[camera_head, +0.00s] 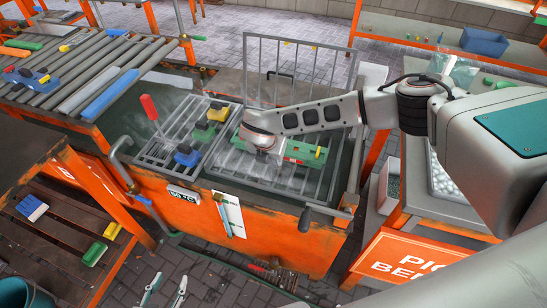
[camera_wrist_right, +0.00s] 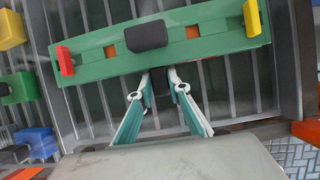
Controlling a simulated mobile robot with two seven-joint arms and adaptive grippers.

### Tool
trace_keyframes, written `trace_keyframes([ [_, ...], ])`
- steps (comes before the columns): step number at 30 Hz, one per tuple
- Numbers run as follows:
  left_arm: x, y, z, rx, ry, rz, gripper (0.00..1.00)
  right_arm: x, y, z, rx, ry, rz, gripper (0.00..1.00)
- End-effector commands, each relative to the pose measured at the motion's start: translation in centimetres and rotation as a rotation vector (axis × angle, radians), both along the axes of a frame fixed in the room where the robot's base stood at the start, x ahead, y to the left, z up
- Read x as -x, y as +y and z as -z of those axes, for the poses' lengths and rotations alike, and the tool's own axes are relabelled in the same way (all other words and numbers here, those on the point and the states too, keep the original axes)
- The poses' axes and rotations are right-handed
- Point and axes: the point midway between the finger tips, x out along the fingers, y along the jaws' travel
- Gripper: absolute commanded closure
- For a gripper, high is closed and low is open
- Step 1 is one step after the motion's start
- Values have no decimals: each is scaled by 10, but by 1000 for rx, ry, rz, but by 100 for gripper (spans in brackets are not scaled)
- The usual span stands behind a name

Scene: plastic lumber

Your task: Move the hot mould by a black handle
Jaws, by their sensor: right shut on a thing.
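The green mould (camera_head: 303,154) is over the right-hand metal grate (camera_head: 327,179) of the orange tank, partly hidden by my right arm. In the right wrist view the mould (camera_wrist_right: 100,68) has a red tab, a yellow tab and a black block (camera_wrist_right: 146,36). My right gripper (camera_wrist_right: 158,75) has its fingertips closed around a black handle (camera_wrist_right: 160,79) at the mould's near edge. I cannot tell whether the mould rests on the grate or hangs just above it. My left gripper (camera_head: 164,290) is open and empty, low at the bottom over the paved floor.
The left grate (camera_head: 165,150) holds blue and green-yellow blocks and a red-handled tool (camera_head: 149,107). A raised wire lid (camera_head: 296,68) stands behind. A roller conveyor (camera_head: 70,65) is at upper left, a wooden rack (camera_head: 60,230) at left, an orange-signed bench (camera_head: 425,263) at right.

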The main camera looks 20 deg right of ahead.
Motion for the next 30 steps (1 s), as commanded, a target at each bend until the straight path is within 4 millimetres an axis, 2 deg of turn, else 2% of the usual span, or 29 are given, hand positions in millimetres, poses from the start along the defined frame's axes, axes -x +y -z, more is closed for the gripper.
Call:
trace_keyframes([
  [29,0,0,-1,0,-1,-1,60,-2,1,3,-1,-5,-2,100],
  [30,0,0,-1,0,-1,-1,60,-2,1,3,-1,-5,-2,80],
])
